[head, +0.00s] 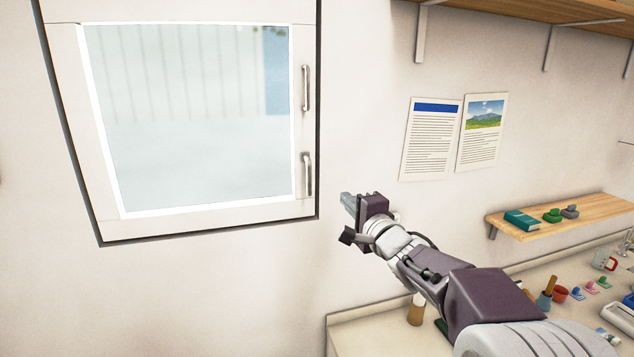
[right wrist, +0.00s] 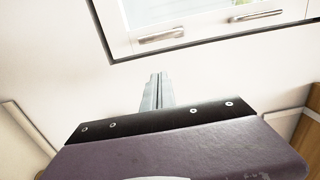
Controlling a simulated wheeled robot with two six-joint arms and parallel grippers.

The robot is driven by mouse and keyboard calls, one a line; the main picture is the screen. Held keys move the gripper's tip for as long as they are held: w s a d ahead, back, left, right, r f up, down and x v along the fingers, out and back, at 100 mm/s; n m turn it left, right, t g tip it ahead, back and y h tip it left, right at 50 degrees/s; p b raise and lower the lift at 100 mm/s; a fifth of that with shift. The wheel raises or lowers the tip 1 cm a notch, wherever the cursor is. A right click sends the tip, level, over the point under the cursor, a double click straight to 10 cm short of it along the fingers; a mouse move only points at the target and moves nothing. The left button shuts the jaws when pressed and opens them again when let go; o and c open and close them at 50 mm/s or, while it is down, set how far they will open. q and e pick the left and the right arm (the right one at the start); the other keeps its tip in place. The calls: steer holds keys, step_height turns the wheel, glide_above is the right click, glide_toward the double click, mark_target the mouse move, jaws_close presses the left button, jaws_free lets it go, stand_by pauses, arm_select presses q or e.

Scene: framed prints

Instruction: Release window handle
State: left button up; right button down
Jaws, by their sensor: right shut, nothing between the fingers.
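The window (head: 190,115) is a pale framed pane on the wall at the left of the head view, and its sash looks shut. Two metal handles stand on its right side, an upper handle (head: 306,88) and a lower handle (head: 308,174). Both handles also show in the right wrist view, one at the left (right wrist: 160,36) and one at the right (right wrist: 258,16). My right gripper (head: 346,201) is shut and empty, below and to the right of the lower handle, apart from it. Its fingers also show in the right wrist view (right wrist: 155,90). My left gripper is not in view.
Two printed sheets (head: 431,140) (head: 482,132) hang on the wall right of the window. A wooden shelf (head: 585,212) holds a teal book and small objects. A counter (head: 365,335) below holds several items. The wall under the window is bare.

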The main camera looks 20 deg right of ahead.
steer(key=w+a+p, duration=0.2)
steer(key=w+a, duration=0.2)
steer(key=w, duration=0.6)
steer(key=shift+w, duration=0.15)
steer(key=shift+d+f, duration=0.15)
steer(key=shift+d, duration=0.05)
